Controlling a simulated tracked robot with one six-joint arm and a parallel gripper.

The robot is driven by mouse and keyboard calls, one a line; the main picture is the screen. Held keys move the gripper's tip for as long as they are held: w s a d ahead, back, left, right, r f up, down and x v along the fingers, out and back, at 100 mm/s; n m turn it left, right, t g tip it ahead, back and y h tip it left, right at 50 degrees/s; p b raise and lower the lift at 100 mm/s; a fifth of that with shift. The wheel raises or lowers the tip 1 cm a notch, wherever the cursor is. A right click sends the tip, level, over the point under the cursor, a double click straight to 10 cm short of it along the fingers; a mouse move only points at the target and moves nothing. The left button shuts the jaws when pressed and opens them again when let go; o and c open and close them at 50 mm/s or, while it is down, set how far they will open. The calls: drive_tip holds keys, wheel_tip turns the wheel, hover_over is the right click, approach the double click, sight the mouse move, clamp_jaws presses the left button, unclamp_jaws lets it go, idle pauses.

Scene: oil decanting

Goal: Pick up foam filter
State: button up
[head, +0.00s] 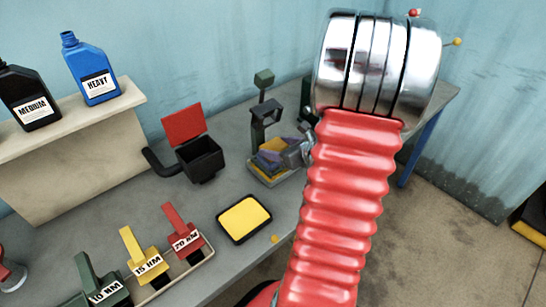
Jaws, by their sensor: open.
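A flat yellow pad in a black rim, which looks like the foam filter (244,218), lies on the grey bench near its front edge. Its whole top face shows and nothing covers it. My red ribbed arm with chrome rings rises to the right of it, and a gap of bare bench lies between them in the picture. I cannot make out my gripper or its fingertips in this view.
Torque tools in yellow (140,257), red (182,232) and green (100,283) stand left of the pad. Behind are an open black box (200,158) with a red lid and a cluttered tray (272,181). Oil bottles, blue (92,70) and black (28,97), stand on a raised shelf.

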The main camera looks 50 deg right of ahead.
idle(0.3)
clamp_jaws()
idle(0.6)
drive_tip(key=shift+r, duration=1.65)
drive_tip(key=shift+s+r, duration=0.15)
drive_tip(key=shift+s, duration=0.2)
drive_tip(key=s+a, duration=0.2)
drive_tip(key=s, duration=1.5)
drive_tip(key=shift+s, duration=0.15)
